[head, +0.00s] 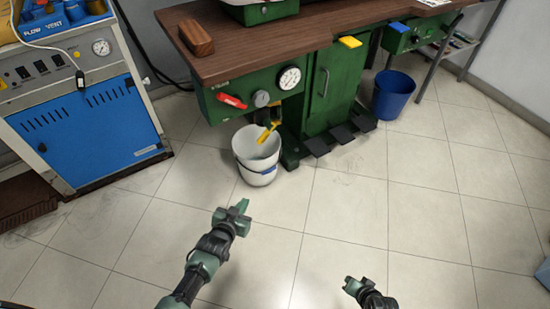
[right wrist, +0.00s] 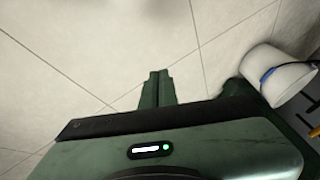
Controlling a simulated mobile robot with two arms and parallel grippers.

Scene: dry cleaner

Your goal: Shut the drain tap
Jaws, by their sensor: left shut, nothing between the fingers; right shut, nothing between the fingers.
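The drain tap's yellow handle (head: 268,132) slants under the front of the green machine, just above a white bucket (head: 256,170). The tap's body behind it is mostly hidden. A bit of yellow, likely the same handle, shows at the right edge of the right wrist view (right wrist: 315,133). My left gripper (head: 241,206) is shut and empty, in front of the bucket and apart from the tap. My right gripper (head: 349,283) is shut and empty, low and further from the machine. Its closed fingers show in the right wrist view (right wrist: 159,76).
The green machine (head: 323,90) has a red lever (head: 231,101), gauges, a wooden top (head: 260,50) and dark pedals (head: 316,146) at floor level. A blue bucket (head: 392,94) stands to its right. A blue-and-white unit (head: 90,130) stands left. The tiled floor in front is clear.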

